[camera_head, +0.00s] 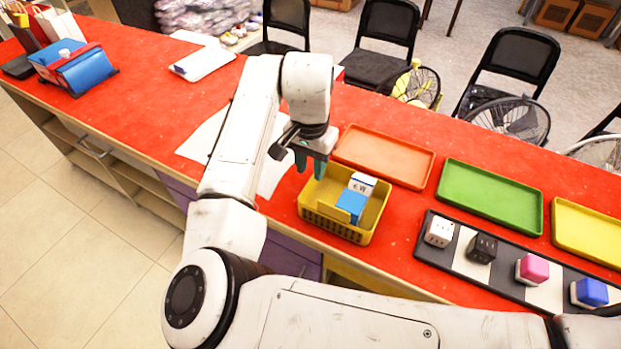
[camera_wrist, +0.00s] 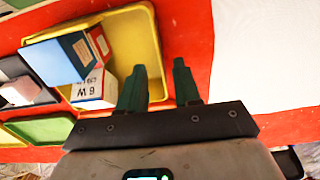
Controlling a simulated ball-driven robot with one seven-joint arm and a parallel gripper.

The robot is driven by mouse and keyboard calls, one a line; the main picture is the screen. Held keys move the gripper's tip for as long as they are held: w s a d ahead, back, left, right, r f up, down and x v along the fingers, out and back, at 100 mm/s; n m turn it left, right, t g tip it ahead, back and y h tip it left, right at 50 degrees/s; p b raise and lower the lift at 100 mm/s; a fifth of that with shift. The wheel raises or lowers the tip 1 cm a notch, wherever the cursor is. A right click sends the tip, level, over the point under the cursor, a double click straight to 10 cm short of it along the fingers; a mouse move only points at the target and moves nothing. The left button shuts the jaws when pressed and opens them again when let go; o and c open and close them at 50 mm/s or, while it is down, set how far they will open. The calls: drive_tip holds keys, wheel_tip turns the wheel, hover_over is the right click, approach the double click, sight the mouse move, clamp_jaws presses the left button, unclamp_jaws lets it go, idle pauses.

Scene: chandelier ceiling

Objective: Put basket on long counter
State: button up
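A yellow basket (camera_head: 338,229) holding a blue-and-white box (camera_head: 352,201) and a white box (camera_head: 363,183) stands on the long red counter (camera_head: 135,120). My gripper (camera_head: 310,166) is over the basket's back left edge, pointing down. In the wrist view, the basket (camera_wrist: 135,35) lies up and left of my gripper (camera_wrist: 160,75). The two green fingers are apart with nothing between their tips; one overlaps the basket's inside and the other is over the red counter outside it. I cannot tell whether the fingertips are below the rim.
Orange (camera_head: 385,155), green (camera_head: 490,195) and yellow (camera_head: 590,230) trays lie right of the basket. A black board (camera_head: 460,265) with several coloured blocks is in front of them. A white sheet (camera_head: 205,137) lies left. Black chairs (camera_head: 385,40) stand behind the counter.

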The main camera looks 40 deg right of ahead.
wheel_tip(320, 180, up, 5)
drive_tip(key=shift+r, duration=0.1)
idle(0.7)
